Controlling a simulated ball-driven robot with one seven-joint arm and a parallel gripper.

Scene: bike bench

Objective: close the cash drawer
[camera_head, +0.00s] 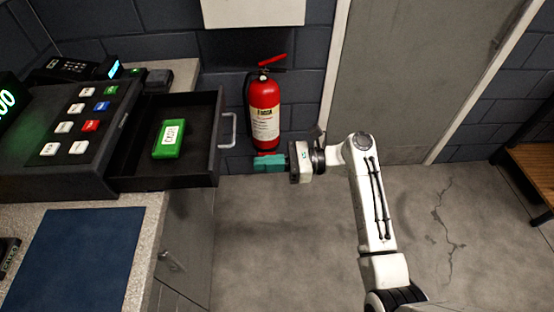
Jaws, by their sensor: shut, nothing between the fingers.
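The cash drawer (160,180) is black and stands pulled out to the right of the black register (70,180) on the counter. A green block with a white label (168,139) lies inside the drawer. A silver handle (229,132) is on the drawer's right-hand front panel. My gripper (257,163), with teal fingers, is shut and empty. It points left, to the right of the drawer front and slightly below the handle in the picture, apart from it.
A red fire extinguisher (264,104) is by the wall behind my gripper. A blue mat (75,262) lies on the counter (146,222). A grey door (425,70) is at the back, and a wooden bench (533,165) at far right. The floor (280,260) in front is clear.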

